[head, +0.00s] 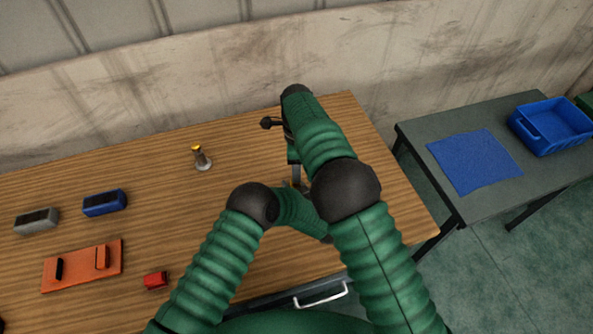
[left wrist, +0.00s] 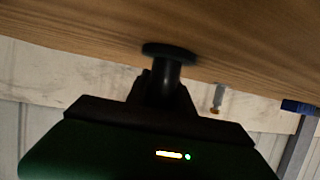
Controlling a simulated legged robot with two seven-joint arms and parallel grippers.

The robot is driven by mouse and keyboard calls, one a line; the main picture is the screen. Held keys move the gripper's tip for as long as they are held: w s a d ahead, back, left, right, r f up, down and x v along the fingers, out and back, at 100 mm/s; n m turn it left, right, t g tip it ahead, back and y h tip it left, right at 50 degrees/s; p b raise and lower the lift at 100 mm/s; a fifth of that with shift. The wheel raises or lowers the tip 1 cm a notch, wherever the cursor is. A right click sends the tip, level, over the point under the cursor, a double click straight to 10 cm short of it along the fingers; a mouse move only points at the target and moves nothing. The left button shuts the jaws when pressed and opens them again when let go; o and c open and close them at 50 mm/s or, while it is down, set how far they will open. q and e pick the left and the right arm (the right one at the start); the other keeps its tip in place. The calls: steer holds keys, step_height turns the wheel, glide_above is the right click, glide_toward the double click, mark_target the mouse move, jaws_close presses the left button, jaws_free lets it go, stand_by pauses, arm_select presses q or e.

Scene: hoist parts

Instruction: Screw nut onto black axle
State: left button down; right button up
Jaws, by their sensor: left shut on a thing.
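A grey round-based post (head: 202,161) with a yellow top stands apart, left of the axle. I cannot identify a separate nut.
Blue (head: 104,203) and grey (head: 37,221) blocks, an orange plate (head: 83,266) and a red block (head: 155,280) lie on the left of the wooden table (head: 150,180). A grey side table (head: 472,207) at right holds a blue mat (head: 474,161) and blue bin (head: 551,125).

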steer(key=shift+a+r, duration=0.1)
steer(key=shift+c, duration=0.5)
steer(key=n, duration=0.6)
steer(key=shift+r, duration=0.35)
steer(key=n, duration=0.3)
steer(key=shift+r, duration=0.15)
steer(key=n, duration=0.7)
steer(key=shift+r, duration=0.3)
steer(key=n, duration=0.6)
steer(key=shift+a+r+n, duration=0.1)
steer(key=shift+r+n, duration=0.2)
steer(key=shift+r, duration=0.05)
steer(key=n, duration=0.5)
steer(key=shift+r, duration=0.25)
steer(key=n, duration=0.3)
steer(key=shift+r, duration=0.15)
step_height(320, 180, down, 8)
steer(key=shift+f, duration=0.1)
